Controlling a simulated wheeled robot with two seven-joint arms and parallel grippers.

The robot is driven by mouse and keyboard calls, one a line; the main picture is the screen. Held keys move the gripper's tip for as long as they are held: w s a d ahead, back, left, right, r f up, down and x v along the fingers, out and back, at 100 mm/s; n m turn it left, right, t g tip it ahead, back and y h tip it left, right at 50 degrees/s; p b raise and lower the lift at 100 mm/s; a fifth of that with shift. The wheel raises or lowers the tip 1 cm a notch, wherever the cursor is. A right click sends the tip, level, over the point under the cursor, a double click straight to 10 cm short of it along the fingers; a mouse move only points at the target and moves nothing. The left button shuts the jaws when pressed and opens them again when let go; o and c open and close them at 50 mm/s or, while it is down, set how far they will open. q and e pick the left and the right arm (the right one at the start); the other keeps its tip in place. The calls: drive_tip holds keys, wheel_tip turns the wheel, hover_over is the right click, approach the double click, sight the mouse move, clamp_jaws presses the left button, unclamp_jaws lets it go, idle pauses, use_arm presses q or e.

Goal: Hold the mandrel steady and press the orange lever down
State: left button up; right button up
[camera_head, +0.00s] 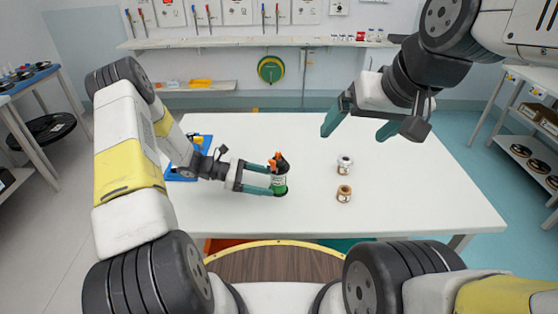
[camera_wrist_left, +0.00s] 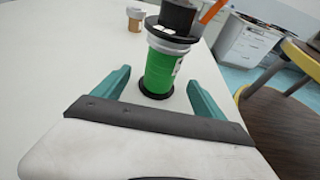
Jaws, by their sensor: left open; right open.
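The mandrel (camera_head: 280,185) is a green cylinder standing upright on the white table, with a black base and dark top. Its orange lever (camera_head: 273,162) is at the top; the lever also shows at the upper edge of the left wrist view (camera_wrist_left: 213,10). My left gripper (camera_head: 270,182) is low at the mandrel's left side. In the left wrist view the green body (camera_wrist_left: 160,72) stands between the open teal fingers, with a visible gap on each side. My right gripper (camera_head: 358,131) is open and empty, raised above the table to the right of the mandrel.
A white-topped small spool (camera_head: 345,165) and a tan one (camera_head: 344,194) stand right of the mandrel. A blue tray (camera_head: 182,174) lies behind my left wrist. The table's right side (camera_head: 430,190) is clear. A shelf (camera_head: 250,42) runs along the back wall.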

sight(275, 183)
use_arm(q)
drive_tip(key=shift+x, duration=1.8)
drive_tip(key=c, duration=1.3)
drive_tip(key=shift+o, duration=0.2)
use_arm(e)
drive_tip(key=shift+w, duration=0.15)
drive_tip(key=c, duration=0.6)
drive_tip(key=w+n, duration=0.1)
drive_tip(key=w+a+n+g, duration=0.1)
drive_tip(key=w, duration=0.1)
drive_tip(key=w+a+r+n+g, duration=0.1)
drive_tip(key=w, duration=0.1)
drive_tip(key=shift+w, duration=0.25)
clamp_jaws()
drive_tip(key=w+a+f+n+g, duration=0.3)
drive_tip(key=w+a+f+n, duration=0.1)
drive_tip(key=w, duration=0.4)
drive_tip(key=w+a+f+n+g+h, duration=0.1)
drive_tip(key=w+a+f+n+g, duration=0.2)
drive_tip(key=w+a+f+n, duration=0.2)
drive_tip(key=w+a+f, duration=0.2)
drive_tip(key=w+a, duration=0.1)
drive_tip(key=w, duration=0.1)
drive_tip(key=shift+w+a+f+n+g, duration=0.15)
drive_tip(key=shift+w+f+n+g, duration=0.1)
drive_tip(key=shift+f+n+g, duration=0.05)
